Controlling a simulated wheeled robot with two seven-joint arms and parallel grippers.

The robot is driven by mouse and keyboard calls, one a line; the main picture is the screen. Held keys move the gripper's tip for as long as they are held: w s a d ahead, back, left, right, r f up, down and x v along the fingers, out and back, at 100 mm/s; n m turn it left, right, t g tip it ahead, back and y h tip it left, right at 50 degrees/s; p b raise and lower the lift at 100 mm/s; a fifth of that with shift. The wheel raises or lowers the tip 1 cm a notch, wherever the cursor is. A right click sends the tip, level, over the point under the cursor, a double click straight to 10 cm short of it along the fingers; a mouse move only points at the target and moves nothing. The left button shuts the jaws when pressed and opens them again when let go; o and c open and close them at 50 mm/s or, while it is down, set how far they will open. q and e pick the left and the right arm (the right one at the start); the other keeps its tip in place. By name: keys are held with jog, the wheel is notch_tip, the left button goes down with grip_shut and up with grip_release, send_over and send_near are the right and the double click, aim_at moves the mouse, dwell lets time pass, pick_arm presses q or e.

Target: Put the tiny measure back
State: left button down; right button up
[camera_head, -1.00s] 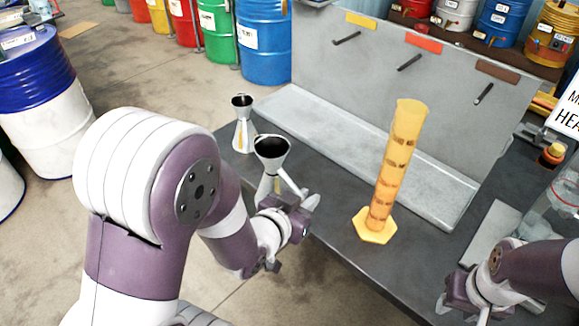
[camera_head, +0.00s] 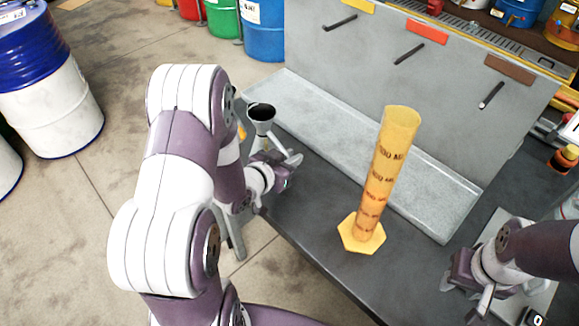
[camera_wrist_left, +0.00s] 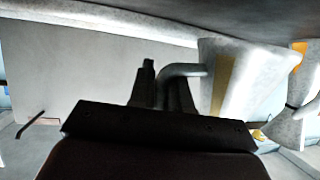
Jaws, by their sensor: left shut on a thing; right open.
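A grey metal measure with a dark funnel-like mouth (camera_head: 262,115) is upright at the back left of the table. My left gripper (camera_head: 283,160) is shut on its curved handle. In the left wrist view the measure (camera_wrist_left: 245,80) has a yellowish stripe, and its handle reaches between my left fingers (camera_wrist_left: 165,92). Whether its base touches the table is hidden. A second grey measure (camera_wrist_left: 292,105) with an orange mark stands beside it in the wrist view; my arm mostly hides it in the head view. My right gripper (camera_head: 466,290) is open and empty at the right.
A tall amber graduated cylinder (camera_head: 380,175) stands on a yellow hexagonal foot mid-table. Behind it is a grey tray (camera_head: 330,130) below a panel with pegs and coloured labels (camera_head: 420,30). Dark table is bare between my left gripper and the cylinder.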

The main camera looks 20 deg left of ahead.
pick_arm(q)
jog(key=shift+s+f, duration=0.1)
jog(key=shift+f, duration=1.7)
jog(key=c, duration=1.1)
grip_release()
jog(key=shift+r, duration=0.2)
jog(key=v, duration=1.1)
jog(key=shift+s+a+r, duration=0.1)
jog(key=shift+s+a, duration=0.05)
jog(key=shift+s, duration=0.15)
jog(key=g, duration=0.1)
jog(key=w+a+f+g+y, duration=0.1)
jog(key=g, duration=0.1)
jog(key=shift+f+y, duration=0.25)
jog(key=shift+y, duration=0.05)
jog(key=g+y, duration=0.1)
jog(key=g, duration=0.1)
jog(key=shift+s+g, duration=0.15)
jog(key=shift+g, duration=0.25)
jog(key=s+d+r+g, duration=0.1)
jog(key=s+d+g, duration=0.1)
jog(key=s+d+r+n+g, duration=0.1)
jog(key=s+d+g, duration=0.1)
jog(key=s+d, duration=0.1)
jog(key=s+d+r+n+g, duration=0.1)
jog(key=s+d+g, duration=0.1)
jog(key=d, duration=0.1)
jog(key=shift+s+r, duration=0.2)
jog(key=shift+s, duration=0.05)
